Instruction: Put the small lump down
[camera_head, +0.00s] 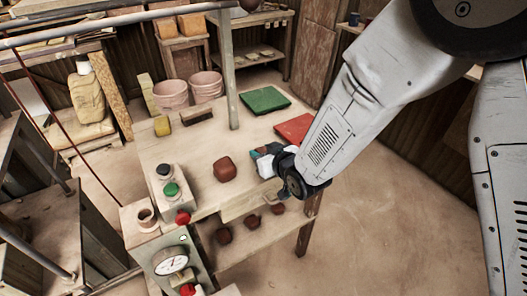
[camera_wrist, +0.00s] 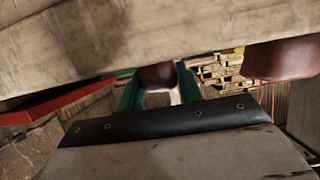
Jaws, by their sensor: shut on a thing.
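My gripper (camera_wrist: 158,88) is shut on a small brown lump (camera_wrist: 158,75), which sits between its green fingers in the wrist view. The held lump is close to the pale table surface; I cannot tell whether it touches. In the head view my gripper (camera_head: 262,154) is low over the right part of the table (camera_head: 210,140), and the held lump is mostly hidden there. A larger red-brown lump (camera_head: 225,169) rests on the table left of my gripper; a brown lump also shows at the right of the wrist view (camera_wrist: 283,58).
A red tray (camera_head: 295,129) and a green tray (camera_head: 264,101) lie behind my gripper. A yellow block (camera_head: 162,126) and a brush (camera_head: 197,115) lie at the table's far left. Several lumps (camera_head: 252,221) sit on the shelf below. A control box with gauge (camera_head: 171,265) stands front left.

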